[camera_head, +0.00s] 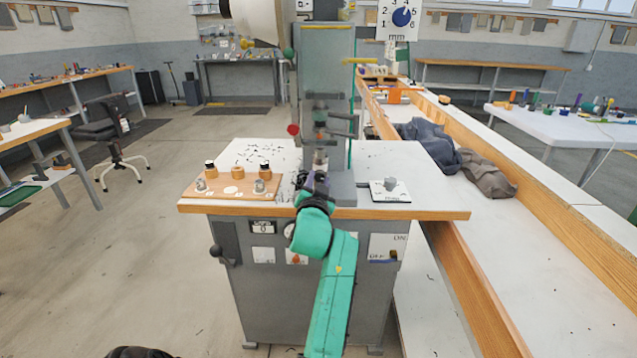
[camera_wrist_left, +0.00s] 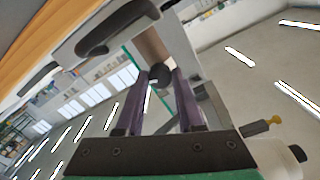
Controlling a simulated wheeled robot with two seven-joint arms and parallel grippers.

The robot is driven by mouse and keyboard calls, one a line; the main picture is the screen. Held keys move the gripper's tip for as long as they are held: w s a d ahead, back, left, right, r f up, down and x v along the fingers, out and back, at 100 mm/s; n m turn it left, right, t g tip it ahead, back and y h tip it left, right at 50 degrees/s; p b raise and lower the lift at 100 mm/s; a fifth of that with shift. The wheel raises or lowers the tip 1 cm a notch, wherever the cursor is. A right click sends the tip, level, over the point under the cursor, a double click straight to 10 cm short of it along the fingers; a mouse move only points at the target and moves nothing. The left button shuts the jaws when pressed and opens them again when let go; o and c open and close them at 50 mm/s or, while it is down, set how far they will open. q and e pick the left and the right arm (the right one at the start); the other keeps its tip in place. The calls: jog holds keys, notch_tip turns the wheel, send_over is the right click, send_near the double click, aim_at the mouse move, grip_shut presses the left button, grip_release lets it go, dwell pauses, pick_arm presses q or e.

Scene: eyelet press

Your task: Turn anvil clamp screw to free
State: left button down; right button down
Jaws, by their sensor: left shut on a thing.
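My left gripper (camera_head: 319,178) reaches in at the front foot of the grey eyelet press (camera_head: 327,80), at the middle of the bench. In the left wrist view its two purple fingers (camera_wrist_left: 160,78) close around a small dark round head (camera_wrist_left: 159,74), which I take to be the anvil clamp screw. In the head view the gripper and the green arm hide this screw. How far it is turned cannot be told. My right gripper is not in view.
A wooden board (camera_head: 226,193) with knobs and round pieces lies left of the press. A white plate with a grey knob (camera_head: 390,187) lies to the right. A red ball knob (camera_head: 293,129) sticks out from the press's left side. A long wood-edged bench with dark cloths (camera_head: 432,142) runs at the right.

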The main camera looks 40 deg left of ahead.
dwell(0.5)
pick_arm(q)
jog(key=c, duration=0.5)
grip_release()
